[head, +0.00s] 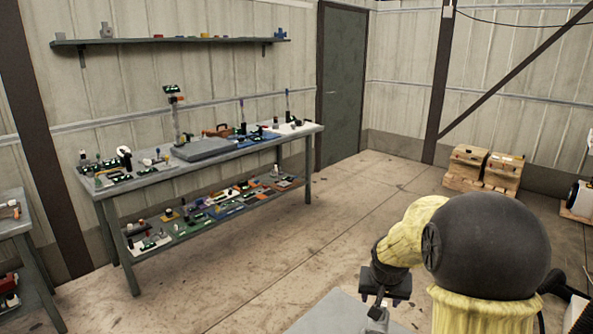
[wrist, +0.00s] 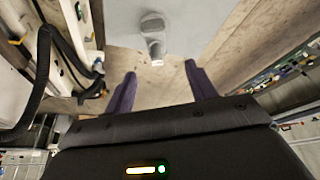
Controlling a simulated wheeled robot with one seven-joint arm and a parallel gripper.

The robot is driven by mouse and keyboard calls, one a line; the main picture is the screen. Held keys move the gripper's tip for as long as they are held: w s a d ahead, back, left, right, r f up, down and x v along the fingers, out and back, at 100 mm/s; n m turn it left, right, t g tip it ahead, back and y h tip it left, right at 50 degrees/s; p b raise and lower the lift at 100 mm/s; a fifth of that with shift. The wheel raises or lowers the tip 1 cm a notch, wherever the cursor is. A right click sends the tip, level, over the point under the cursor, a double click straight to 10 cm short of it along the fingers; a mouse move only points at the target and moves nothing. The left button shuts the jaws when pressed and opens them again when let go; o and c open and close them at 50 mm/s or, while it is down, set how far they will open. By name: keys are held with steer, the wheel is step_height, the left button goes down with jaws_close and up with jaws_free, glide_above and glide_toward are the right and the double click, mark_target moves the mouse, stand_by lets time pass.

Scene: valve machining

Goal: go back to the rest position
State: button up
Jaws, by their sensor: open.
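My gripper (wrist: 158,85) is open in the wrist view, with its two purple fingers apart and nothing between them. In the head view my gripper (head: 384,300) hangs at the end of my yellow and black arm at the lower right, clear of the workbench. A grey flat surface (wrist: 205,25) with a small grey fitting on it lies beyond the fingertips in the wrist view. I cannot tell whether the fingers are near it in height.
A long workbench (head: 232,148) with several tools and parts stands along the wall at left, with a filled lower shelf. A wall shelf (head: 170,40) hangs above. Wooden crates (head: 482,170) stand at the back right. The concrete floor (head: 330,215) between them is clear.

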steer(key=s+a+r+n+p, duration=0.1)
steer(key=s+a+r+p, duration=0.1)
steer(key=s, duration=0.7)
steer(key=s+a+r+n+g+y+p, duration=0.1)
steer(key=s+a, duration=0.4)
steer(key=s, duration=0.5)
steer(key=shift+r+n+g+p, duration=0.3)
steer(key=shift+r+n+p, duration=0.5)
steer(key=shift+p, duration=0.3)
